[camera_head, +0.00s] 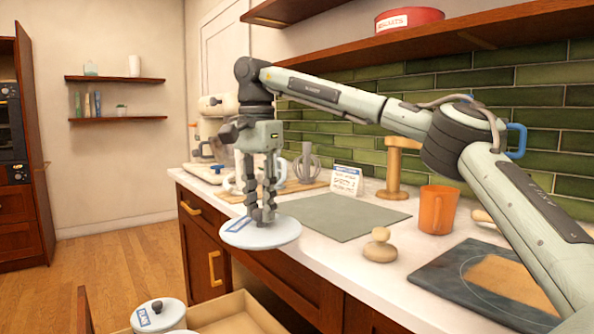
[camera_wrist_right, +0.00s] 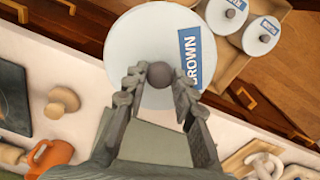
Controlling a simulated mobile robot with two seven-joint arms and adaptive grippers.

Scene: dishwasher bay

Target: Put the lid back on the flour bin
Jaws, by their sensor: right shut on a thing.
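My right gripper (camera_head: 263,217) is shut on the dark knob of a round pale lid (camera_head: 284,234). It holds the lid roughly level at the counter's front edge, over or just beyond it. In the right wrist view the knob sits between the fingertips (camera_wrist_right: 159,76), and the lid (camera_wrist_right: 145,35) has a blue-edged label reading "BROWN". Below in the open drawer is a round white bin with a knobbed lid (camera_head: 158,313), its label too small to read surely. The wrist view shows two lidded bins (camera_wrist_right: 226,15) there. No uncovered bin is clearly visible. My left gripper is out of view.
The open wooden drawer (camera_head: 236,308) juts out below the counter (camera_head: 335,262). Shelves hang above.

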